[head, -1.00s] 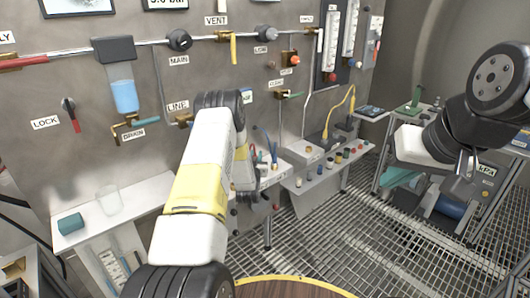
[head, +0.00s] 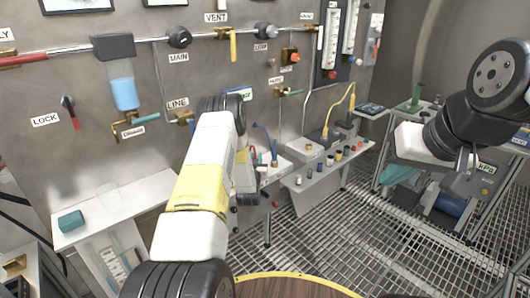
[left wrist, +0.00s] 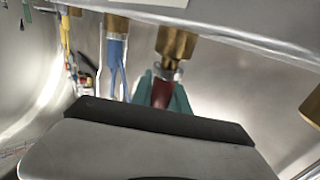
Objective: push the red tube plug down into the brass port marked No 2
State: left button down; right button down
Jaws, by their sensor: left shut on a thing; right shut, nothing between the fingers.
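In the left wrist view, which looks upside down, the red tube plug (left wrist: 160,93) is between the teal fingers of my left gripper (left wrist: 163,96). Its pale end is lined up with a brass port (left wrist: 176,42) and appears at its mouth. I cannot tell whether it is inside or how deep. No number is legible on this port. In the head view my left arm hides the plug and most of the left gripper, near the panel. My right arm is folded at the right; its gripper cannot be made out.
Beside the port is another brass fitting with blue tubes (left wrist: 116,60). A brass part (left wrist: 312,108) is at the right edge. In the head view a shelf (head: 312,179) carries several small coloured plugs. A teal block (head: 71,221) lies on the left shelf. Grating floor is open in front.

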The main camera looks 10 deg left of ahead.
pick_arm(q)
jog(key=shift+f, duration=0.5)
jog(key=c, duration=1.2)
grip_release()
jog(key=shift+s, duration=0.1)
jog(key=s, duration=0.5)
jog(key=s+d, duration=0.1)
jog(key=s, duration=0.1)
jog(key=shift+s, duration=0.3)
